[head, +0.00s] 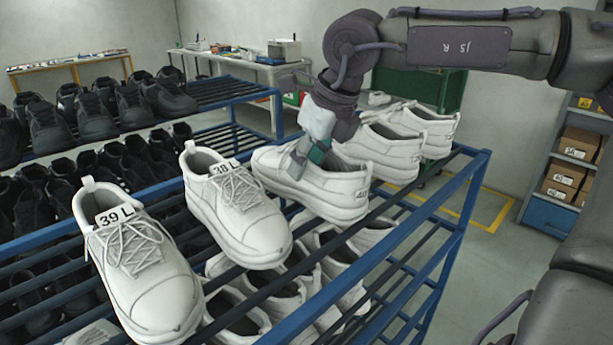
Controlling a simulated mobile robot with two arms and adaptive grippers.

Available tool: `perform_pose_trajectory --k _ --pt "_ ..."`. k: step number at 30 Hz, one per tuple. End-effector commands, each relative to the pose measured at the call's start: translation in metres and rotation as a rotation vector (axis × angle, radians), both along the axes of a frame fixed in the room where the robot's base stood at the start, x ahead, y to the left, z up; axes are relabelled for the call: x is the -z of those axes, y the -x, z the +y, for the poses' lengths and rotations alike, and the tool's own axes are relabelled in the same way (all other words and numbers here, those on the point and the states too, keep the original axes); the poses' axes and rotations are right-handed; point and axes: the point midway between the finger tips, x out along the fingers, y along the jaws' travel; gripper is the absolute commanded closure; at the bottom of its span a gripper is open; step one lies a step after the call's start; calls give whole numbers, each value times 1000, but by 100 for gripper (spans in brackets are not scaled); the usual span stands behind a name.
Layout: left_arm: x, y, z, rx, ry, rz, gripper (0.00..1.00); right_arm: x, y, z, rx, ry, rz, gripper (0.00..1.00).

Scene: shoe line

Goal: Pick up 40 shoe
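White sneakers stand on the top tier of the blue rack. The shoe marked 39 L (143,262) is nearest, at lower left. The shoe marked 38 L (240,212) is beside it. My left gripper is out of view.
Two more white shoes (376,150) (425,129) stand behind my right gripper. More white shoes (232,318) fill the lower tier. Black shoes (95,115) fill a rack at left. The blue rack's end frame (462,215) borders clear floor at right. A shelf of boxes (572,165) stands beyond.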

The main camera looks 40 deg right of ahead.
Motion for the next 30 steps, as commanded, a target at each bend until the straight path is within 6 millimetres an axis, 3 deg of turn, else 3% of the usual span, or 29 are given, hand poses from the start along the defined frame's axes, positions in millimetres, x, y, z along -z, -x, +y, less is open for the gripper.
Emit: perform_pose_trajectory --k 3,9,17,24,30 --pt "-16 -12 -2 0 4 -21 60 13 -7 -1 -2 -2 7 62" --pt "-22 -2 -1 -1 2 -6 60 38 -17 0 -1 -1 3 62" --pt "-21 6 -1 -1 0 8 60 43 -19 0 -1 -2 0 62" --pt "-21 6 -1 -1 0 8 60 43 -19 0 -1 -2 0 98" --pt "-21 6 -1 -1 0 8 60 43 -19 0 -1 -2 0 100"
